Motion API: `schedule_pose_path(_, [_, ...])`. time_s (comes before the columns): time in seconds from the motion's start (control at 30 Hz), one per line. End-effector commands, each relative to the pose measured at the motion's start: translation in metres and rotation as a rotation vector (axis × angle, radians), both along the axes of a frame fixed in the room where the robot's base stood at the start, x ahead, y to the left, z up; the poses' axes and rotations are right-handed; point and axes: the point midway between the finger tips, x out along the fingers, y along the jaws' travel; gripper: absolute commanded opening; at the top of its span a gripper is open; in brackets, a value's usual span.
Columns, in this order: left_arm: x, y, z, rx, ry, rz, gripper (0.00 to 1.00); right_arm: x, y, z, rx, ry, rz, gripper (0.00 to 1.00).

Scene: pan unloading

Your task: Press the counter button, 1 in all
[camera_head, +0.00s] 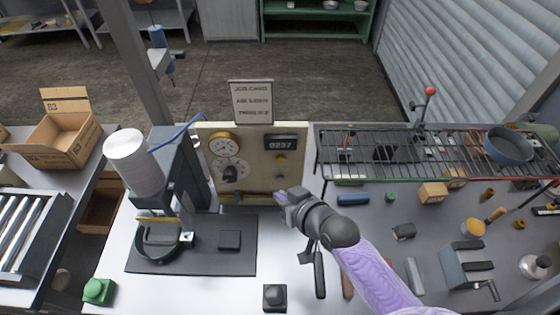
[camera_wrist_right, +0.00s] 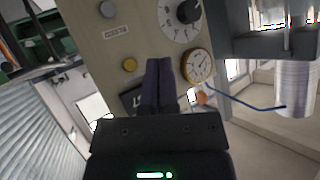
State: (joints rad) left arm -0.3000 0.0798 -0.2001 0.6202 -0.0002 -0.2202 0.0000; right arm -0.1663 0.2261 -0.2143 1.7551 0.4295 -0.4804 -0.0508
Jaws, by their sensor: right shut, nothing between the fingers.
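A beige control panel (camera_head: 257,190) stands upright at the back of the bench. It carries a counter display (camera_head: 281,144) reading about 0237 and a yellow round button or lamp (camera_head: 281,160) below it. In the right wrist view the yellow round part (camera_wrist_right: 129,65) and a grey round button (camera_wrist_right: 107,9) show, with a small blurred label between them. I cannot tell which is the counter button. My right gripper (camera_head: 279,197) is shut and empty, low in front of the panel's right part. Its fingers (camera_wrist_right: 160,70) partly hide the display (camera_wrist_right: 131,97). My left gripper is not in view.
A gauge (camera_head: 223,143) and a dial (camera_head: 231,170) sit on the panel's left. A machine with a white cylinder (camera_head: 135,160) stands left of it. A wire rack (camera_head: 400,175) with a pan (camera_head: 507,147) is at right. A black block (camera_head: 275,296) lies on the front bench.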

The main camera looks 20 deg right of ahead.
Motion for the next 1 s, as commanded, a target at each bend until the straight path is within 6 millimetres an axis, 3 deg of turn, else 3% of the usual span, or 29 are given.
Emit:
schedule_pose_path(0.2, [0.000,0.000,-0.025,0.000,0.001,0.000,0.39,0.032,-0.010,-0.005,-0.002,-0.003,-0.001,0.00])
schedule_pose_path(0.4, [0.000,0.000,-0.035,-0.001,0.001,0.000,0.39,0.055,-0.016,-0.002,-0.002,-0.002,0.000,0.00])
schedule_pose_path(0.6, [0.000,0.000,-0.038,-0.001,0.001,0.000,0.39,0.064,-0.019,-0.001,0.000,0.000,0.000,0.00])
schedule_pose_path(1.0, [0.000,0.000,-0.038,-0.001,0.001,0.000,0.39,0.065,-0.019,0.000,-0.001,0.000,-0.001,0.00])
